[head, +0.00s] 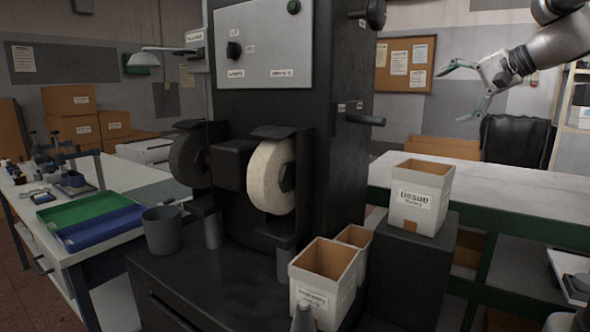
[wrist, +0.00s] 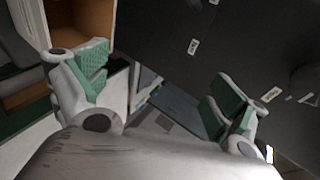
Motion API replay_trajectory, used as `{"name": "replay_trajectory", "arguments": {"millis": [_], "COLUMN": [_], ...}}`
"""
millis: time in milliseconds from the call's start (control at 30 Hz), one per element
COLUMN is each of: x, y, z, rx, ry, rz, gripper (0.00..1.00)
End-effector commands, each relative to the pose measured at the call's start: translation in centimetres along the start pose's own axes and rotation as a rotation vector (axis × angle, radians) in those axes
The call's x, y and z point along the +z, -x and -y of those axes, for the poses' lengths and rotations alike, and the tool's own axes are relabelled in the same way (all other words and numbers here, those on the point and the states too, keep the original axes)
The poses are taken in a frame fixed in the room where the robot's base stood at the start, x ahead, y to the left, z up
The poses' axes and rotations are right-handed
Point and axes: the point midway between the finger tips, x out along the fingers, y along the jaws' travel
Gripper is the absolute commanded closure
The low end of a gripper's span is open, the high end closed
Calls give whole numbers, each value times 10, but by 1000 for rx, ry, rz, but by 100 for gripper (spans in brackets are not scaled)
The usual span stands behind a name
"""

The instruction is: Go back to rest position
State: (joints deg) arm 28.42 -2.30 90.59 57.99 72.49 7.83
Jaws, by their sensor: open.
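My gripper (head: 464,90) is raised at the upper right of the head view, with its green-padded fingers spread apart and nothing between them. In the wrist view my gripper (wrist: 160,95) also shows open and empty, its two fingers wide apart. It is in the air above the white-topped bench (head: 535,203) and apart from everything around it. No shoe last can be made out in either view.
A dark grinding machine (head: 340,75) with a pale wheel (head: 270,177) stands in the middle. Green (head: 88,209) and blue (head: 100,229) trays lie at left.

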Motion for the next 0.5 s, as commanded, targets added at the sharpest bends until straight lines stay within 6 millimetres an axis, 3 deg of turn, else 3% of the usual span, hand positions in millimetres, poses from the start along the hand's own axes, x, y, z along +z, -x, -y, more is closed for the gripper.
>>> {"name": "replay_trajectory", "arguments": {"millis": [100,300,400,500], "x": [41,123,165,196], "y": [2,33,55,68], "z": [-79,-202,-255,-289], "rx": [236,618,773,851], "ry": [82,360,555,704], "rz": [-5,54,108,151], "gripper": [4,4,4,4]}}
